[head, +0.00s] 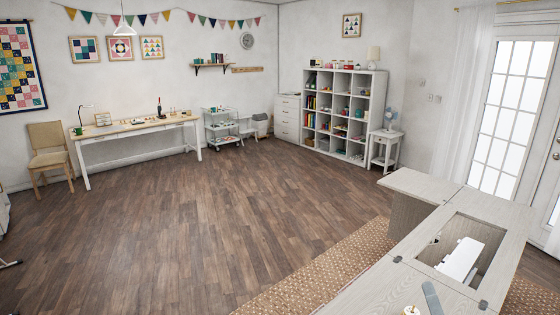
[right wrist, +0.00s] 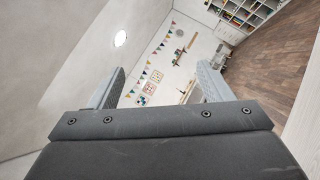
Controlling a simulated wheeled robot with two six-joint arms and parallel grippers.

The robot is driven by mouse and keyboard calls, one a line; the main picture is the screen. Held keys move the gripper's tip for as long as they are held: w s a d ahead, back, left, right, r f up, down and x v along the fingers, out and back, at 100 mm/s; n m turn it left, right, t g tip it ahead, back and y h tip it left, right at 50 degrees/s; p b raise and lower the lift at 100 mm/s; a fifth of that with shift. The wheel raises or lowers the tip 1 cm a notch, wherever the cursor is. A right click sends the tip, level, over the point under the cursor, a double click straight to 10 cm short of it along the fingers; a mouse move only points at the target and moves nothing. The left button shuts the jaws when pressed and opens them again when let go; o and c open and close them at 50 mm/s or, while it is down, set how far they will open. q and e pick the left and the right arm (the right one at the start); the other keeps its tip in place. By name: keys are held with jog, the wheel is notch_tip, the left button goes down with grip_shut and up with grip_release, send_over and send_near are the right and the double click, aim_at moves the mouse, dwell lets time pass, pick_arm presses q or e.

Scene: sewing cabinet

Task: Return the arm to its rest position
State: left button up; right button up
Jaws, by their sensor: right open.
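My right gripper (right wrist: 161,72) shows in the right wrist view, with its two grey fingers wide apart and nothing between them. It is raised and tilted, with the wall and ceiling behind it. I cannot make out either gripper in the head view. The pale wood sewing cabinet (head: 405,183) stands at the lower right of the head view. A white sewing machine (head: 460,260) sits down in its rectangular opening. A blue-grey flat strip (head: 432,298) lies on the cabinet top at the bottom edge, partly cut off.
A brown patterned rug (head: 318,270) lies beside the cabinet. The wooden floor (head: 190,225) to the left is clear. A long white table (head: 130,128), a chair (head: 48,150), a trolley (head: 222,128) and a cube shelf (head: 343,110) stand along the walls.

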jog(key=s+d+f+m+g+h, duration=0.75)
jog(key=s+f+m+g, duration=0.35)
jog(key=m, duration=0.7)
jog(key=s+a+f+m+g+y, duration=0.3)
jog(key=s+f+g, duration=0.15)
jog(key=s, duration=0.25)
jog(key=s+a+f+m+g+y, duration=0.2)
jog(key=s+a+f+m+g, duration=0.1)
jog(key=s+f, duration=0.4)
notch_tip(320, 180, down, 31)
jog(key=s+g+y+b, duration=0.1)
jog(key=s+b, duration=0.1)
jog(key=b, duration=0.5)
jog(key=s+f+b, duration=0.2)
jog(key=s+f, duration=0.5)
jog(key=f, duration=0.3)
jog(key=s+f+g+b, duration=0.1)
jog(key=s+f+b, duration=0.2)
jog(key=s+f, duration=0.5)
notch_tip(320, 180, down, 3)
jog(key=shift+a+r, duration=0.1)
jog(key=shift+a, duration=0.15)
